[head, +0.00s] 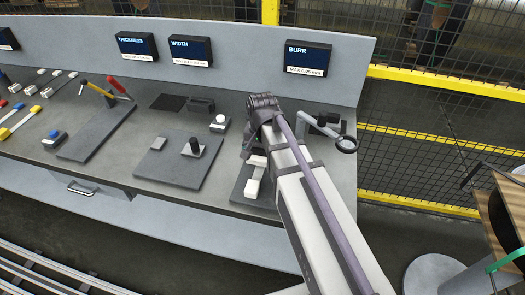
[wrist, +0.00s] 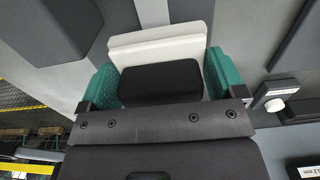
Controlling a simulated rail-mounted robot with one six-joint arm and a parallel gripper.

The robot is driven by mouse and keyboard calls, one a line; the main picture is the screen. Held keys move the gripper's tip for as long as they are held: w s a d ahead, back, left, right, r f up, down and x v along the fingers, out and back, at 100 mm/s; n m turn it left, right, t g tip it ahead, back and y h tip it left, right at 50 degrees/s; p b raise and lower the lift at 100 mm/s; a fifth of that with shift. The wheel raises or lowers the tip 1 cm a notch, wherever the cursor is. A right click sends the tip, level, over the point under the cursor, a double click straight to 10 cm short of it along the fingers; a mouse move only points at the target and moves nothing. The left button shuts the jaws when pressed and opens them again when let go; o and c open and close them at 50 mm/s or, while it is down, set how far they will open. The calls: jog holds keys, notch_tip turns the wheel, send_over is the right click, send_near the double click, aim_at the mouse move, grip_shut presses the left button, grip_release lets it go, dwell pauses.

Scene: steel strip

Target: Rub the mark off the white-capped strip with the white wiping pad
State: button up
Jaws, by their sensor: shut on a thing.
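My gripper (wrist: 160,80) is shut on the wiping pad, a white slab (wrist: 155,47) with a black block (wrist: 160,83) between the teal fingertips. In the head view my gripper is mostly hidden by my arm, over the dark plate at the right of the bench. A pale strip (wrist: 153,12) runs out from behind the pad in the wrist view. In the head view a white end (head: 252,188) shows on the dark plate (head: 265,202), probably the strip's cap. I see no mark; the pad covers part of the strip. I cannot tell whether pad and strip touch.
A white-topped button box (head: 220,122) and a plate with a black post (head: 193,147) are to the left. Other capped strips (head: 15,115) lie at far left. Sign boxes line the back panel.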

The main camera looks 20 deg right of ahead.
jog(key=shift+r+p, duration=2.25)
jog(key=shift+r, duration=0.45)
